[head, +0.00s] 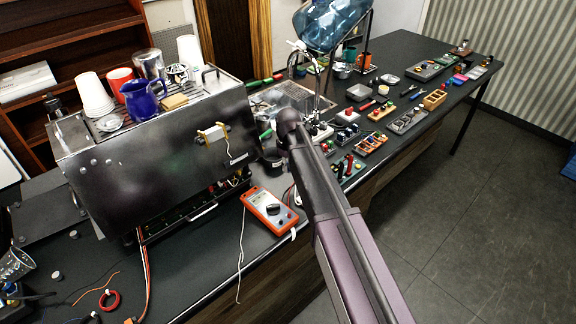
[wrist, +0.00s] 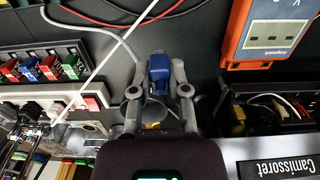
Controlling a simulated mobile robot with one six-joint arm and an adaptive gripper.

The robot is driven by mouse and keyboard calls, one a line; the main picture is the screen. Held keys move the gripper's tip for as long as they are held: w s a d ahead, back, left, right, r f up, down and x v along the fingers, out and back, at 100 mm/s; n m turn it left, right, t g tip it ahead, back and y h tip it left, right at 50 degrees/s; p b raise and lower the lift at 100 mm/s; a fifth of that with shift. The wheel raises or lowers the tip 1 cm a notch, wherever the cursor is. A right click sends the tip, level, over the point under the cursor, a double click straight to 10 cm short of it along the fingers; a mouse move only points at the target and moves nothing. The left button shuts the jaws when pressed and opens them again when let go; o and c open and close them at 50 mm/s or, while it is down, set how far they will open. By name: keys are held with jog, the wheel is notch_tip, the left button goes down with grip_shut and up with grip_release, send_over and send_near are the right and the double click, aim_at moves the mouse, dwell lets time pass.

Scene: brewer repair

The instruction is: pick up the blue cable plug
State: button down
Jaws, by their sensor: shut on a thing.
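The blue cable plug (wrist: 160,66) is at the upper middle of the wrist view, with a grey cable at its upper side. My gripper (wrist: 159,82) has one finger on each side of the plug and is shut on it. The dark counter lies behind it. I cannot tell whether the plug touches the counter. In the head view, my arm runs up from the bottom right past the brewer (head: 160,150), and I cannot make out the gripper's fingers or the plug there.
An orange multimeter (head: 270,210) lies on the counter in front of the brewer; it also shows in the wrist view (wrist: 262,35). A socket strip with coloured parts (wrist: 42,68) is to the gripper's left. Several trays of parts fill the right counter. Red and white cables lie nearby.

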jog(key=shift+r+p, duration=1.25)
jog(key=shift+r, duration=0.3)
jog(key=shift+f+b, duration=0.95)
